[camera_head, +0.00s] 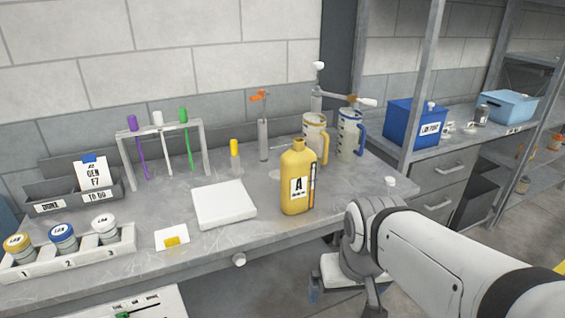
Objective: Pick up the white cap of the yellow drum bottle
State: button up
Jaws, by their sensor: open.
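The yellow drum bottle (296,183) stands upright on the grey workbench, with a label marked A and an orange-and-black strip on its side. Its neck at the top shows no white cap. My gripper (344,298) is low, in front of and below the bench edge, right of the bottle. It is open and partly hidden by my arm.
Two measuring jugs (350,135) stand behind the bottle. A white square plate (224,204) and a yellow-marked card (172,239) lie left. A tube rack (160,128), a can tray (66,256) and a grey bin (53,196) are further left. A blue bin (413,124) is right.

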aim_at(390, 181)
jog(key=z, duration=2.7)
jog(key=i, duration=1.75)
jog(key=u, duration=2.75)
